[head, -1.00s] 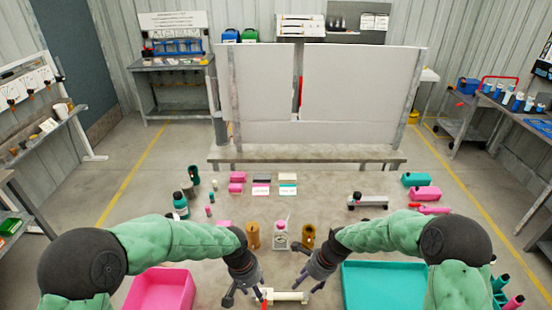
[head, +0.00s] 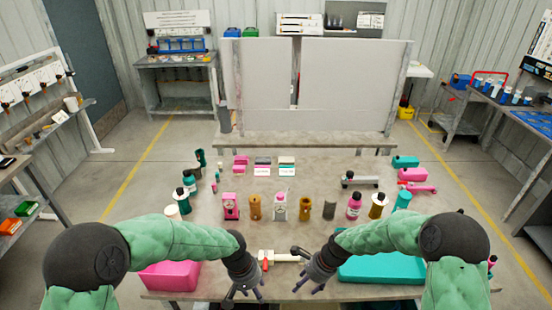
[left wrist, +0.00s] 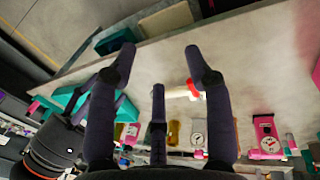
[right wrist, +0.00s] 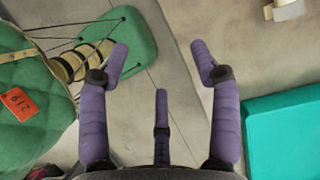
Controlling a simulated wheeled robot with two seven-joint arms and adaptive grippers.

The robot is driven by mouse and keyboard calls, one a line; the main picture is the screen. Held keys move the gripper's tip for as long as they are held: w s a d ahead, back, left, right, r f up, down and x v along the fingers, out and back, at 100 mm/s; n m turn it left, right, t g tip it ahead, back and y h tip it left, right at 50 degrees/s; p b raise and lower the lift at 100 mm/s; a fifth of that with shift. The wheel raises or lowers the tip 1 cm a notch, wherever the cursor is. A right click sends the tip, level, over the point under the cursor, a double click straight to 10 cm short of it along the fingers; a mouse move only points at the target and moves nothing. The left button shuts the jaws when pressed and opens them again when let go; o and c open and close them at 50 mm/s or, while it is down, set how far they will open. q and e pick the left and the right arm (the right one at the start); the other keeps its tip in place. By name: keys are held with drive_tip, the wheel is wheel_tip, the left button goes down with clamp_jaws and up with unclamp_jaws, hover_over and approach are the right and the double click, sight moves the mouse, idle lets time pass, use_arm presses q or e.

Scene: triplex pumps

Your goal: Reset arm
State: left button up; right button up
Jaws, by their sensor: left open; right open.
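My left gripper (head: 244,292) is open and empty at the table's front edge in the head view. Its spread fingers (left wrist: 160,75) show in the left wrist view with nothing between them. My right gripper (head: 304,281) is open and empty a little to its right. In the right wrist view its fingers (right wrist: 160,75) are spread over the floor, with no object between them. Both arms are bent in at the sides of the head view, with the hands apart from each other.
The table (head: 240,215) holds a pink tray (head: 168,277) and a teal tray (head: 380,270) at the front. A cream fitting with a red part (head: 282,256) lies between them. Several bottles and cylinders stand in a row behind. A grey board (head: 320,90) stands beyond the table.

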use_arm(q)
drive_tip(key=s+a+f+b, duration=0.1)
drive_tip(key=s+f+b, duration=0.1)
drive_tip(key=s+f, duration=0.3)
drive_tip(key=s+a+f+n+h+b, duration=0.1)
drive_tip(key=s+f, duration=0.3)
drive_tip(key=f, duration=0.8)
drive_tip(key=s+a+f+n+b, duration=0.1)
drive_tip(key=s+f+b, duration=0.2)
drive_tip(key=f, duration=0.6)
drive_tip(key=s, duration=0.2)
drive_tip(key=shift+s+a+f+h+b, duration=0.15)
drive_tip(key=shift+s+a+h+b, duration=0.15)
use_arm(e)
drive_tip(key=s+f+n, duration=1.4)
drive_tip(key=s+f, duration=0.5)
drive_tip(key=f, duration=0.2)
drive_tip(key=shift+s+n, duration=0.25)
drive_tip(key=shift+n, duration=0.15)
